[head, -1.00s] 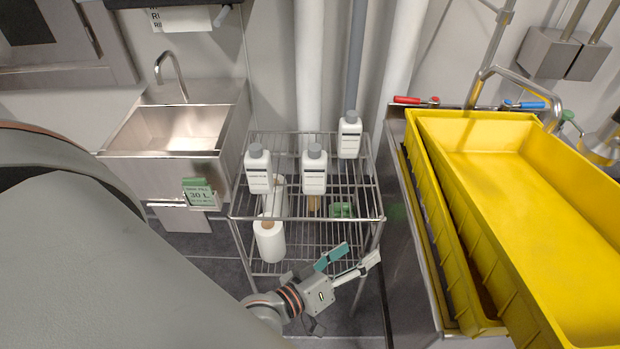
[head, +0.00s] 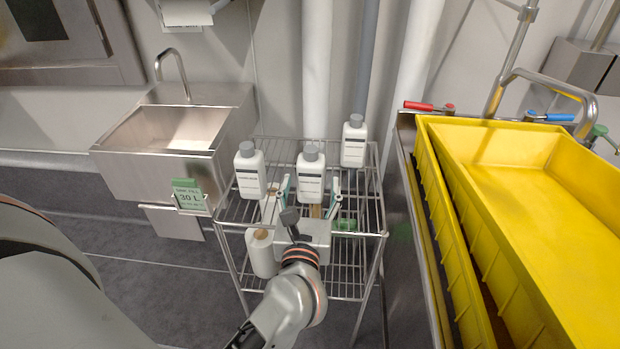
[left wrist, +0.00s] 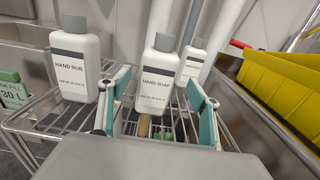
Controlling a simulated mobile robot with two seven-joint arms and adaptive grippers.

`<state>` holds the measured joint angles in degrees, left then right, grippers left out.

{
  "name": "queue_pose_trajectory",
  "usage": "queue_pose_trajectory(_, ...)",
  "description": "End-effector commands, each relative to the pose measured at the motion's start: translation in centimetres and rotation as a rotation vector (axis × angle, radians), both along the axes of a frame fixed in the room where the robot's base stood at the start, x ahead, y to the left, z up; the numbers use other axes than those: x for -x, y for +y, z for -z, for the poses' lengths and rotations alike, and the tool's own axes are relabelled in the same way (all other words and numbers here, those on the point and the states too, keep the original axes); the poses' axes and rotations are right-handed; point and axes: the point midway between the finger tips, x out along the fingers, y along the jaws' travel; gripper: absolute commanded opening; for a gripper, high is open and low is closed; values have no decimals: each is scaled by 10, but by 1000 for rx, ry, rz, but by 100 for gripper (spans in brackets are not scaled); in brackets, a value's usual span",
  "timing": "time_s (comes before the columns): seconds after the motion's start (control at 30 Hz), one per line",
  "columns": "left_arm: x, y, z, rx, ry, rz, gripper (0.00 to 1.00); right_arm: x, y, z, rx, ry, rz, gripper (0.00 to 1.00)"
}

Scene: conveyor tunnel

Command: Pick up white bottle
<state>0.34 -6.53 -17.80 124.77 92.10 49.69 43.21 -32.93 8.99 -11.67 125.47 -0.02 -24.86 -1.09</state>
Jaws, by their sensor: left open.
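Three white bottles with grey caps stand upright on the top shelf of a wire rack. The middle bottle (head: 311,176) reads "HAND SOAP" in the left wrist view (left wrist: 158,82). The left bottle (head: 250,172) reads "HAND RUB" in the left wrist view (left wrist: 75,70). The third bottle (head: 353,143) stands at the back right and also shows in the left wrist view (left wrist: 190,64). My left gripper (head: 310,192) is open and empty, in front of the middle bottle, with its teal-padded fingers to either side of it. My right gripper is out of view.
The wire rack (head: 345,262) holds white rolls (head: 261,254) and a green item (head: 345,224) on its lower shelf. A steel sink (head: 175,140) is at left. Yellow trays (head: 490,150) on a steel stand are close at right. Pipes stand behind the rack.

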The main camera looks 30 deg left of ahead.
Motion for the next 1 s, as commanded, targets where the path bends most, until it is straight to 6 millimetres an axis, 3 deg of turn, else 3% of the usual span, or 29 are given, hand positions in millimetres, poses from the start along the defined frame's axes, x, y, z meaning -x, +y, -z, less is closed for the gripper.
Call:
queue_pose_trajectory(0.37,-41,24,-4,-4,0,0,62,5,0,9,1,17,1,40)
queue_pose_trajectory(0.67,-46,27,-3,-5,1,1,62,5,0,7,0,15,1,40)
queue_pose_trajectory(0.9,-46,27,-3,-5,1,1,8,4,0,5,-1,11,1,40)
queue_pose_trajectory(1.0,-46,27,-5,-6,-1,1,8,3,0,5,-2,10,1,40)
